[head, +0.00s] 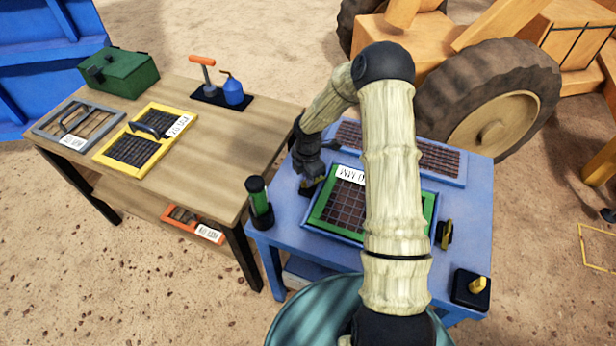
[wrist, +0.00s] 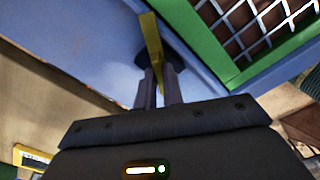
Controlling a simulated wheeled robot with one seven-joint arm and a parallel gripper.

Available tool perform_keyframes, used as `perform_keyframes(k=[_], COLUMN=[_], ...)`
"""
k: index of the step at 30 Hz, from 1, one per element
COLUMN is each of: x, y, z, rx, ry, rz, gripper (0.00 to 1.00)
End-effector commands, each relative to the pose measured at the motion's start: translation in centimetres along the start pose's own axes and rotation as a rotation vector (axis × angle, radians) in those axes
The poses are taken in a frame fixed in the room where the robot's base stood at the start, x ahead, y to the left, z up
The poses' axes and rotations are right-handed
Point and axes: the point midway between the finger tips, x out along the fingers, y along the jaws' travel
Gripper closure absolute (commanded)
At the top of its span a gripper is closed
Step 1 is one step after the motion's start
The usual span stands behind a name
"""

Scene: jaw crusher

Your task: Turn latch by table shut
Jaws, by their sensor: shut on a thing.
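The latch by the table (head: 309,190) sits on the left side of the blue stand, beside the green-framed mesh screen (head: 322,211). In the wrist view its yellow lever (wrist: 152,38) stands on a dark round base, apart from the green frame (wrist: 207,47). My gripper (head: 309,178) is over the latch, and in the wrist view its two fingers (wrist: 158,84) are shut on the lever's near end. In the head view the gripper hides much of the latch.
A second yellow latch (head: 446,234) is on the stand's right side. The wooden table (head: 215,150) is close on the left. A large tyre (head: 490,100) is behind.

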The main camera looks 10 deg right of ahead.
Motion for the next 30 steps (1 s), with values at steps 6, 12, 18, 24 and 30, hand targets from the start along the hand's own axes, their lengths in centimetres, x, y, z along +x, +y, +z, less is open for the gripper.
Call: perform_keyframes(k=[6,12,18,24,30], x=[-0.02,0.02,0.02,0.01,0.01], y=[0.03,0.06,0.06,0.07,0.09], z=[-0.04,-0.08,-0.07,-0.05,-0.09], rx=[0.205,0.395,0.585,0.760,0.892], ry=[-0.001,0.000,0.000,0.000,0.001], rz=[0.001,0.001,0.001,0.002,0.002], gripper=[1.00,1.00,1.00,1.00,1.00])
